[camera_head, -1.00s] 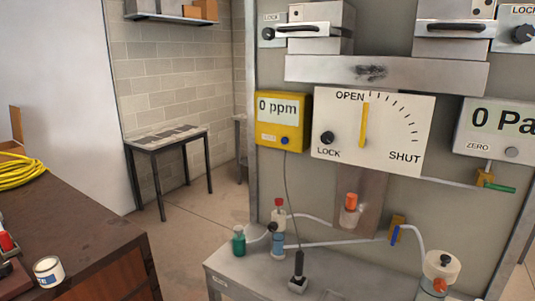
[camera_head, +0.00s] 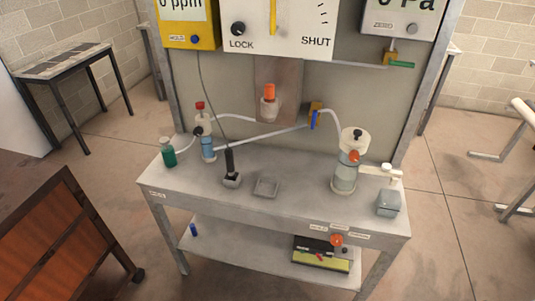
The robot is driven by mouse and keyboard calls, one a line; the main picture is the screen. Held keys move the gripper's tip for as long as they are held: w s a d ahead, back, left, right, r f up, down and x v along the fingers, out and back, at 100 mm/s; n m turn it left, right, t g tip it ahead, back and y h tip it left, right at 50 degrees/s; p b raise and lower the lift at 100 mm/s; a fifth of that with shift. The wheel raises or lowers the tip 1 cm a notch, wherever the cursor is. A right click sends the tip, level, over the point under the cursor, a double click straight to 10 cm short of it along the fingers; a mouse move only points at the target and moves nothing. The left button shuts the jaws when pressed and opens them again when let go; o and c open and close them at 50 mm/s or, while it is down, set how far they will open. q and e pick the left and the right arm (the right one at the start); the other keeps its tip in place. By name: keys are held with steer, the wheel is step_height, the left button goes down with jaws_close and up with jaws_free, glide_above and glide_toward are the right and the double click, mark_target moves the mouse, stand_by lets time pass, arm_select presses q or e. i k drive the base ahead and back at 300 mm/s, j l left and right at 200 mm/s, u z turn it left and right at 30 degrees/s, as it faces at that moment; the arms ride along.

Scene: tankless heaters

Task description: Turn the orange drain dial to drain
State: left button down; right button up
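An orange dial (camera_head: 337,240) sits on the front edge of the grey bench (camera_head: 240,205), toward its right side. Small pale labels (camera_head: 358,236) flank it, too small to read, so I cannot tell its setting. Another orange knob (camera_head: 354,156) is on the side of a clear jar (camera_head: 345,178) with a black knob on top. A third orange part (camera_head: 269,91) tops a small fitting on the back panel. Neither of my grippers is in view.
A green bottle (camera_head: 168,152), a red-topped blue bottle (camera_head: 207,146) and a black probe on a block (camera_head: 231,178) stand on the bench. A yellow-black case (camera_head: 322,254) is on the lower shelf.

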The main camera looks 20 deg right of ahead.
mark_target(336, 240)
steer(key=z, duration=1.25)
